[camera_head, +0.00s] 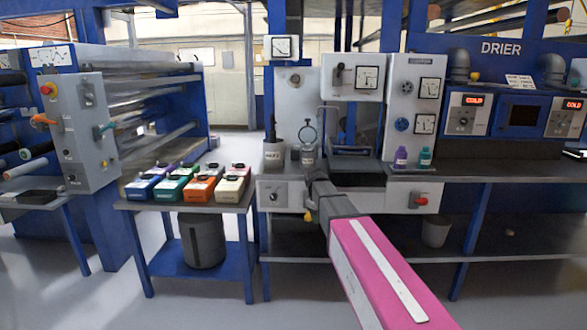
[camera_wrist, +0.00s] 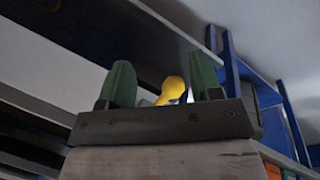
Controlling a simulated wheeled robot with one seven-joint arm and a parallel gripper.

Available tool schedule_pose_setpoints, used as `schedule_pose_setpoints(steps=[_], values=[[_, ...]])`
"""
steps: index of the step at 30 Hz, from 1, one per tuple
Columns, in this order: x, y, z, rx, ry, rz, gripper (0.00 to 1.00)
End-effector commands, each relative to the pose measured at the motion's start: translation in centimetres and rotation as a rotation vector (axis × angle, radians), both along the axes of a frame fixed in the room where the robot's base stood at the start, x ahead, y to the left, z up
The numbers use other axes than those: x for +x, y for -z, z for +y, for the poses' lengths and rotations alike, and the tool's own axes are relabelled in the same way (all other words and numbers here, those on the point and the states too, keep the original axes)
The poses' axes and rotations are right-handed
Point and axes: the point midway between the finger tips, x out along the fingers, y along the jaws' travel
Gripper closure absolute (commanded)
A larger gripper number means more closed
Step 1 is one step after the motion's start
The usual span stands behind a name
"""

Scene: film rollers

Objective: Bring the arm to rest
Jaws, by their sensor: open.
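My gripper (camera_wrist: 160,72) shows in the wrist view with its two green fingers standing well apart. It is open. A yellow rounded thing (camera_wrist: 172,90) shows in the gap, seemingly behind the fingers; I cannot tell whether it touches them. In the head view my pink and grey arm reaches forward from the lower right to the front of the middle bench. The fingers cannot be made out there. A small yellow part (camera_head: 308,215) hangs beside my arm below the bench front.
A blue-legged table (camera_head: 190,205) with several coloured boxes stands left of my arm, a grey bin (camera_head: 203,240) on its lower shelf. Purple (camera_head: 401,157) and green (camera_head: 425,158) bottles stand to the right. The near floor is open.

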Motion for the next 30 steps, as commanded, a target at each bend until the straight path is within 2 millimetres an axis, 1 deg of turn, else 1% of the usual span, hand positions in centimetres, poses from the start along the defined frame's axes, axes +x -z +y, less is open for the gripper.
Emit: schedule_pose_setpoints(steps=[1, 2, 3, 5, 6, 8, 9, 12, 15, 18, 21, 30], values=[[-3.7, 2.1, -1.3, 0.024, 0.057, 0.008, 0.42], [-5.1, 3.2, -1.9, 0.038, 0.091, 0.011, 0.42], [-7.0, 4.6, -2.6, 0.058, 0.139, 0.015, 0.42], [-9.9, 6.5, -3.6, 0.086, 0.211, 0.02, 0.42], [-11.9, 7.7, -4.2, 0.104, 0.26, 0.026, 0.42], [-14.9, 9.3, -5.0, 0.13, 0.333, 0.032, 0.42], [-16.8, 10.2, -5.5, 0.147, 0.382, 0.037, 0.42], [-21.0, 12.1, -6.4, 0.182, 0.492, 0.048, 0.42], [-24.0, 13.3, -7.0, 0.208, 0.579, 0.055, 0.42], [-25.9, 14.0, -7.3, 0.226, 0.637, 0.061, 0.42], [-26.6, 14.3, -7.5, 0.233, 0.662, 0.062, 0.42], [-26.5, 14.4, -7.5, 0.234, 0.668, 0.063, 0.42]])
